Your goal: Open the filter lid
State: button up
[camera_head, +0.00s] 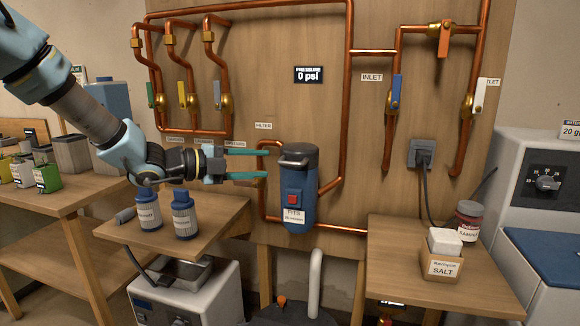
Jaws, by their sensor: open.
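The filter housing (298,190) is a blue cylinder mounted upright on the wooden panel, with a red button (292,198) and a white label on its front. Its dark grey filter lid (299,152) sits on top and appears closed, with a handle bar at its front. My gripper (266,164) reaches in from the left. Its two teal fingers are apart, one above the other, and point right toward the lid's left side. Nothing is between the fingers. I cannot tell whether the fingertips touch the housing.
Copper pipes (348,100) with coloured valve handles run around the filter. A pressure display (308,75) reads 0 psi. A salt box (441,262) and a jar (468,221) stand on the right table.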

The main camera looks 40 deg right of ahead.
aim_at(287, 164)
jog(key=p+x, duration=0.1)
jog(key=x, duration=0.8)
jog(key=shift+c, duration=0.2)
grip_shut()
jog(key=shift+f, duration=0.1)
dwell(0.9)
